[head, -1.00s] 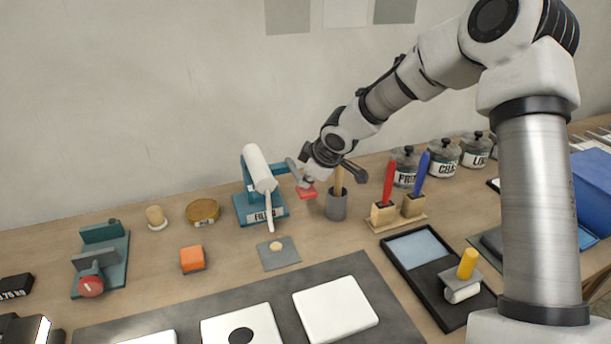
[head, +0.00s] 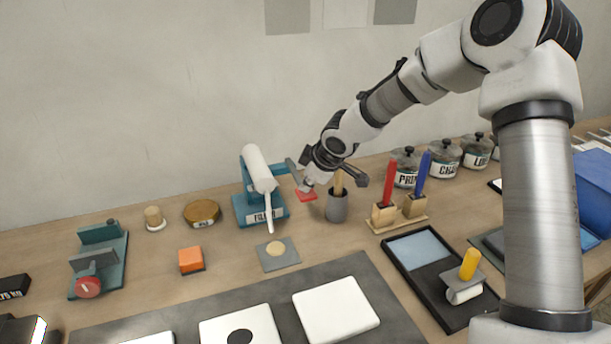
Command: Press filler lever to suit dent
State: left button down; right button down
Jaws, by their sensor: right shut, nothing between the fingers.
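The filler dispenser (head: 260,214) is a teal stand marked as filler, with a tilted white tube (head: 257,168) whose nozzle points down. A grey-blue lever (head: 291,170) sticks out on its right side. Under the nozzle lies a grey plate (head: 288,258) with a round beige blob of filler (head: 276,248) on it. My right gripper (head: 304,186) is shut and empty, at the lever's outer end; whether it touches cannot be told. A white panel (head: 262,323) with a dark round dent (head: 240,338) lies on the dark mat at the front. My left gripper is not in view.
Brushes (head: 388,184), a roller tray (head: 403,259) and jars (head: 445,160) are to the right. An orange block (head: 191,260) is left.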

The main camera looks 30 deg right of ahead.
jog(key=shift+f, duration=0.15)
dwell(0.8)
jog(key=r+p, duration=0.2)
jog(key=p, duration=0.1)
jog(key=w+r+p, duration=0.1)
jog(key=r+p, duration=0.2)
jog(key=shift+w+d+r, duration=0.1)
jog(key=shift+d+r, duration=0.05)
jog(key=shift+r, duration=0.05)
jog(key=shift+w+r+p, duration=0.1)
jog(key=shift+r+p, duration=0.3)
jog(key=shift+p, duration=0.4)
jog(key=r+p, duration=0.2)
jog(key=p, duration=0.1)
jog(key=w+r+p, duration=0.1)
jog(key=r+p, duration=0.2)
jog(key=shift+w+d+p, duration=0.1)
jog(key=shift+d+p, duration=0.1)
jog(key=shift+p, duration=0.15)
jog(key=shift+f, duration=0.1)
dwell(0.6)
